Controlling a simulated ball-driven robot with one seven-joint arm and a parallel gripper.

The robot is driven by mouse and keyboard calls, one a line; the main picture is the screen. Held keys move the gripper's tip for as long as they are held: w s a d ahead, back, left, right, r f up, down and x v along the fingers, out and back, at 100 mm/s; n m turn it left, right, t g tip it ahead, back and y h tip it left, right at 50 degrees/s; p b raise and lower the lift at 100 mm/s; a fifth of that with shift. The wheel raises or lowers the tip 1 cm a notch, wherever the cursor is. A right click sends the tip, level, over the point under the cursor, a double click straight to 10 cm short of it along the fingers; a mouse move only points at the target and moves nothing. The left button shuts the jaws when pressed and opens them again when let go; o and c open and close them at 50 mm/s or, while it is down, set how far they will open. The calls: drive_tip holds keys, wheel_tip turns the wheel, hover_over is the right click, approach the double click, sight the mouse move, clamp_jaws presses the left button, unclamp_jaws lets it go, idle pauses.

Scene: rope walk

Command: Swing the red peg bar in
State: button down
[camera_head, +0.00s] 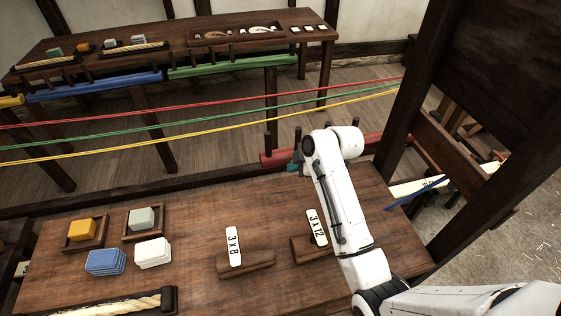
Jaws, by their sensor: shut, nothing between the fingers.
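The red peg bar (275,159) lies just beyond the far edge of the near table, with dark upright pegs on it. Its middle is hidden behind my arm, and its right part shows again at the right of the arm. My gripper (294,167) is at the near side of the bar, partly hidden by my own wrist. Its fingers are shut with nothing between them. I cannot tell whether they touch the bar.
Red, green and yellow ropes (150,126) stretch across beyond the bar. A blue bar (95,86) and a green bar (230,66) run along the far table (150,30). Number plates, blocks and trays stand on the near table (200,215). A dark post (415,95) rises at right.

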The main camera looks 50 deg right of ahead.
sight(273, 166)
drive_tip(key=x, duration=0.6)
drive_tip(key=shift+w+d+f+p, duration=0.1)
drive_tip(key=shift+w+d+p, duration=0.15)
drive_tip(key=shift+w, duration=0.2)
drive_tip(key=shift+w+d+p, duration=0.25)
drive_tip(key=shift+w+d, duration=0.05)
drive_tip(key=shift+w, duration=0.2)
drive_tip(key=shift+w+d+f, duration=0.1)
drive_tip(key=shift+w+d, duration=0.45)
drive_tip(key=shift+w, duration=0.25)
